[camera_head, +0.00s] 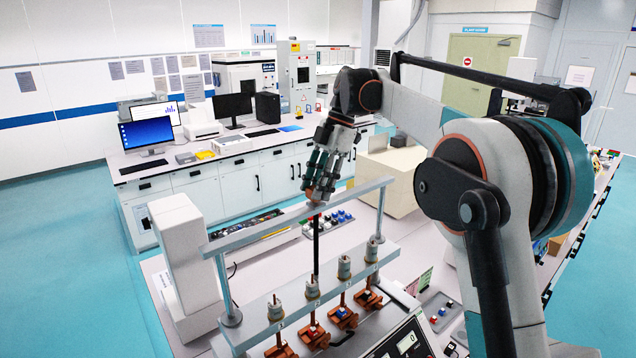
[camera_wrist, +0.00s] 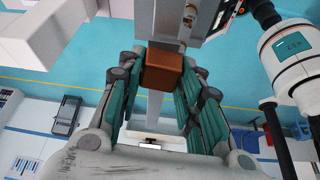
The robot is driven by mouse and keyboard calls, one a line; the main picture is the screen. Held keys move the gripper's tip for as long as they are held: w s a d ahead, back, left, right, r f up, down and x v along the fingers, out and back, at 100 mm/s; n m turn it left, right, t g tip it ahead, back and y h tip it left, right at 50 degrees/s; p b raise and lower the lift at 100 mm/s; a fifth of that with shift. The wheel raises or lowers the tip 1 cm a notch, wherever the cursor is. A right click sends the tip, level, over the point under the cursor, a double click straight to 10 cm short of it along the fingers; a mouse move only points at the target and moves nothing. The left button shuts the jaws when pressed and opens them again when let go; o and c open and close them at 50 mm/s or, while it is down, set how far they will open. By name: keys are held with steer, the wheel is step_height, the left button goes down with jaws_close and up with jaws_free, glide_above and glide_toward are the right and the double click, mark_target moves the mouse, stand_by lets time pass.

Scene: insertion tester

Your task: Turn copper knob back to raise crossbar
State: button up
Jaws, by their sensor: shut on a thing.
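The copper knob (camera_head: 316,198) sits on top of the tester's upper beam (camera_head: 270,226), above a black vertical screw (camera_head: 316,245). In the wrist view the knob (camera_wrist: 163,70) is an orange-brown block between my teal-padded fingers. My gripper (camera_head: 318,188) reaches down from above and is shut on the knob. The lower crossbar (camera_head: 258,312) is a pale bar between two posts. It carries several metal cylinders (camera_head: 344,267) in a row, above orange-brown fixtures (camera_head: 343,318) with small blocks. The fingers partly hide the knob in the head view.
A white column (camera_head: 185,255) stands left of the tester. A control box with a display (camera_head: 405,343) is at the front. A tray of small coloured pieces (camera_head: 340,217) lies behind the beam. A far bench holds monitors (camera_head: 147,132). My arm covers the right side.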

steer(key=shift+n, duration=0.5)
steer(key=shift+g, duration=0.3)
steer(key=o, duration=1.1)
steer(key=shift+w, duration=0.1)
steer(key=shift+c, duration=0.2)
steer(key=v, duration=0.7)
steer(key=shift+r, duration=0.25)
